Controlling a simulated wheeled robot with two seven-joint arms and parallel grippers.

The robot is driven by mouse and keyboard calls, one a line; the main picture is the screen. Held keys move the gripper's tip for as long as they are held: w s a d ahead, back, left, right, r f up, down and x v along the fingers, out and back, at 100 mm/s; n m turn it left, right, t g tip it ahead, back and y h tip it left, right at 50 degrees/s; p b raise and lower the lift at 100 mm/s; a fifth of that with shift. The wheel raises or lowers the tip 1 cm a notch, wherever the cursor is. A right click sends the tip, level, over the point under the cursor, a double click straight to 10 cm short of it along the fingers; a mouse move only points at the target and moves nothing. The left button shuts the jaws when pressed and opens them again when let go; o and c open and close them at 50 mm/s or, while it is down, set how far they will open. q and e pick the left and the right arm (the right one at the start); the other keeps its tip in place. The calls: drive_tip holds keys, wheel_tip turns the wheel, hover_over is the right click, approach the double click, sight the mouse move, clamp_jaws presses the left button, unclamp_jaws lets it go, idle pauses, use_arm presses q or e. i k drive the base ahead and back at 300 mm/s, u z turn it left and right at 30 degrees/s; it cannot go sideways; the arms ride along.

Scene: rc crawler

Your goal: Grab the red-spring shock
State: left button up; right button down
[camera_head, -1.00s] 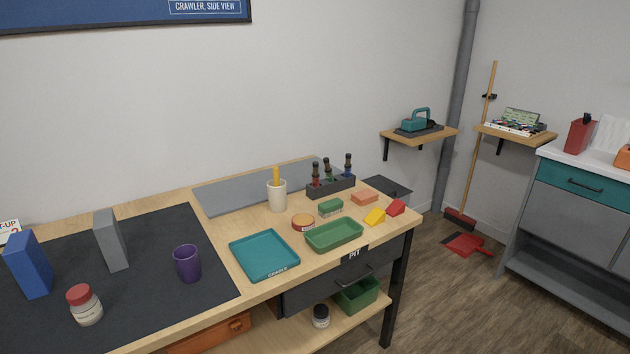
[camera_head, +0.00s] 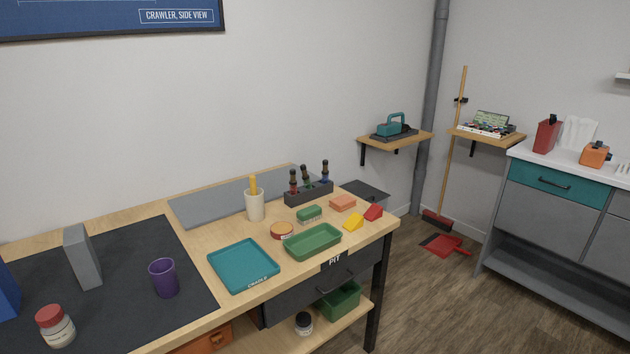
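Several shocks stand upright in a dark rack (camera_head: 309,194) at the back right of the workbench. The red-spring shock (camera_head: 293,182) is the leftmost, beside a green one (camera_head: 305,177) and a blue one (camera_head: 325,172). All have black tops. Neither of my grippers is in view.
In front of the rack lie a green tray (camera_head: 313,242), a teal tray (camera_head: 243,265), a green block (camera_head: 309,214) and an orange-lidded tin (camera_head: 282,230). A cream cup (camera_head: 254,205) with a yellow handle stands left of the rack. Floor is open right of the bench.

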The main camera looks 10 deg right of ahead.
sight(293, 183)
drive_tip(key=z, duration=1.45)
drive_tip(key=i, duration=1.95)
drive_tip(key=u, duration=2.75)
